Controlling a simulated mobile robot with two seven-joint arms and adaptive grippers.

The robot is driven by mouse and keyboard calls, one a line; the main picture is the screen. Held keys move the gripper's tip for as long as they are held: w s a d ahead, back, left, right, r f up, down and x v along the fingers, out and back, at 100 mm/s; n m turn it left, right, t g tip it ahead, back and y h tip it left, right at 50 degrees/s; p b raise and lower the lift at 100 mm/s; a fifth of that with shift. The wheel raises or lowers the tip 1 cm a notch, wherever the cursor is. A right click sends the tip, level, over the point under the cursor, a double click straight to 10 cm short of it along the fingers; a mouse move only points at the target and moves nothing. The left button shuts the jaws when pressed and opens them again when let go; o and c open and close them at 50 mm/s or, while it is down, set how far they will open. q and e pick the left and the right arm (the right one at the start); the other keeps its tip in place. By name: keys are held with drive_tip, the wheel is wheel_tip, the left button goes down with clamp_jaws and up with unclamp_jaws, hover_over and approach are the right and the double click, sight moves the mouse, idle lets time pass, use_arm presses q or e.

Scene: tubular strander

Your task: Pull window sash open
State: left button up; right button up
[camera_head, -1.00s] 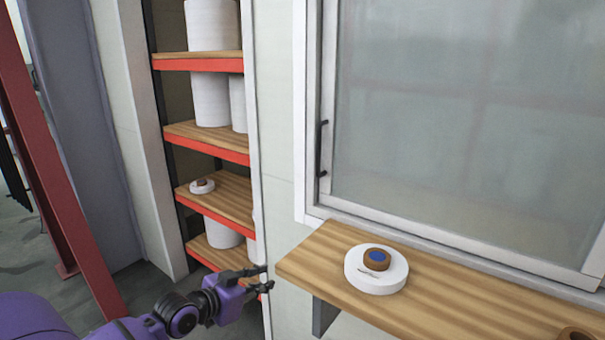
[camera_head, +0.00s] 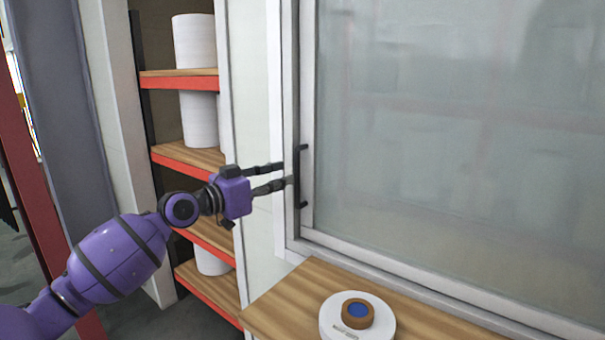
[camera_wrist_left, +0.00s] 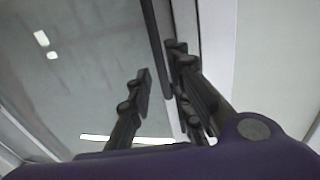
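The window sash (camera_head: 440,150) is a large framed glass pane on the right of the head view. It looks closed. Its dark vertical handle (camera_head: 301,178) is on the left frame stile. My left gripper (camera_head: 286,174) is at the handle's left side, with its two fingers apart and pointing at it. In the left wrist view the dark handle bar (camera_wrist_left: 158,45) runs between the left gripper's open fingertips (camera_wrist_left: 159,66). I cannot tell whether either finger touches the bar. My right gripper is not in view.
A wooden ledge (camera_head: 275,300) juts out below the window. A white round disc with a brown, blue-centred piece (camera_head: 357,315) stands on it. Shelves with red edges (camera_head: 180,83) holding white cylinders stand left of the window, behind my left arm.

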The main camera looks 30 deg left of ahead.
sight(295, 175)
use_arm(q)
drive_tip(key=shift+w+d+r, duration=0.2)
drive_tip(key=shift+w, duration=0.35)
drive_tip(key=shift+w+d+r, duration=0.15)
drive_tip(key=shift+w, duration=0.4)
drive_tip(key=x, duration=0.2)
drive_tip(key=shift+w+f+p, duration=0.2)
drive_tip(key=shift+w+p, duration=0.1)
drive_tip(key=shift+w+d, duration=0.15)
drive_tip(key=shift+w, duration=0.35)
drive_tip(key=shift+f, duration=0.1)
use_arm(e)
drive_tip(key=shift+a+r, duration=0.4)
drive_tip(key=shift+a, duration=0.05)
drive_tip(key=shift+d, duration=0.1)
use_arm(q)
clamp_jaws()
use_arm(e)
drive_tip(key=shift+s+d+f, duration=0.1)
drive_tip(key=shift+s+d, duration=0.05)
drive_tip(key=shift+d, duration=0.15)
